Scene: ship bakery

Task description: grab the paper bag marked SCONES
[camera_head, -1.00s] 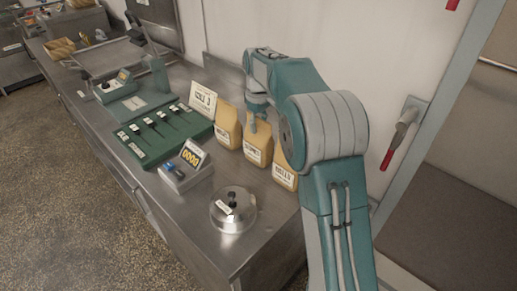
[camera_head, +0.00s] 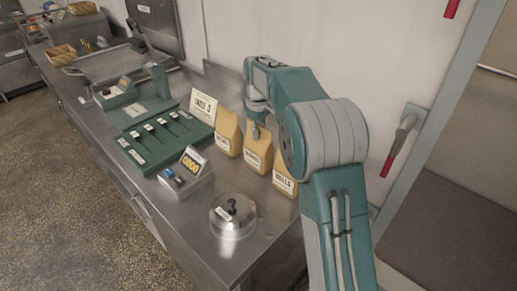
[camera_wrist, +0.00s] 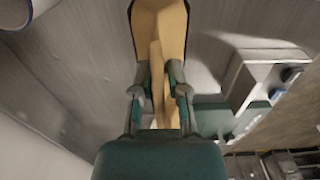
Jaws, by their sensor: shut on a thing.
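Three tan paper bags with white labels stand in a row on the steel counter in the head view. They are a left bag (camera_head: 228,134), a middle bag (camera_head: 259,151) and a right bag (camera_head: 285,180). The right label seems to read ROLLS; the left and middle labels are too small to read surely, so I cannot tell which says SCONES. My gripper (camera_head: 256,132) points down at the top of the middle bag. In the wrist view my gripper (camera_wrist: 159,78) is shut on the bag's top (camera_wrist: 159,35), one finger on each side. The bag stands upright among the others.
A round steel lid-like weight (camera_head: 232,215) and a grey counter device (camera_head: 186,175) stand in front of the bags. A green board (camera_head: 165,140) with several labelled tools and a sign card (camera_head: 203,105) are to the left. The wall is close behind.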

